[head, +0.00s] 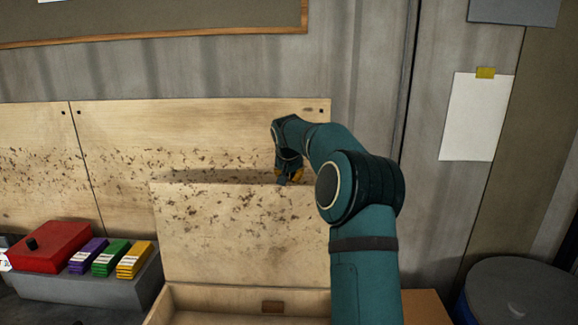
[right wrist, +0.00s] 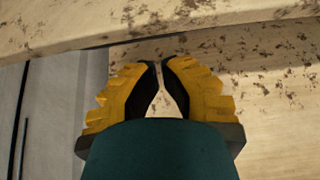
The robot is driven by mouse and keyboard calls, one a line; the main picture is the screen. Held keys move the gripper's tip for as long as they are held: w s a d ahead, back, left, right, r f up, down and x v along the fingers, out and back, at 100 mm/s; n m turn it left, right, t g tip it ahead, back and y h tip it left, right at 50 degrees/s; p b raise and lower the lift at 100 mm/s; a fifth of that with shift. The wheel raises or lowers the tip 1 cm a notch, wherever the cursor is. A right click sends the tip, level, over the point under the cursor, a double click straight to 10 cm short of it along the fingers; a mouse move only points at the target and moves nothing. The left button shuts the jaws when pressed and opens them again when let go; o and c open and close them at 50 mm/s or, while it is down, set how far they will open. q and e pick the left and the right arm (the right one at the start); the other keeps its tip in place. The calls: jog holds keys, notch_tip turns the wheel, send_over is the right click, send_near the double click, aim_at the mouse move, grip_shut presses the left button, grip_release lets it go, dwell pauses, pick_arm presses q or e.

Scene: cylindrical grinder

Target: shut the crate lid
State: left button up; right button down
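The crate lid (head: 235,230) is a wooden panel with brown flecks. It stands raised, roughly upright, at the back of the open wooden crate (head: 163,306), whose rim shows at the bottom of the head view. My right gripper (head: 289,178) is at the lid's top edge, near its right end, pointing down. In the right wrist view its yellow fingers (right wrist: 158,66) are nearly together, with a narrow gap and nothing between them. Flecked wood lies just beyond the tips; I cannot tell if they touch it. My left gripper is not in view.
A flecked wooden panel (head: 180,125) stands behind the lid, against the grey wall. At left, a grey box (head: 90,290) carries a red case (head: 52,245) and purple, green and yellow packs. A dark round drum (head: 515,290) stands at lower right.

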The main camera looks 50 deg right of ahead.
jog(key=shift+s+a+r, duration=0.15)
jog(key=shift+s+a, duration=1.05)
jog(key=shift+a, duration=0.3)
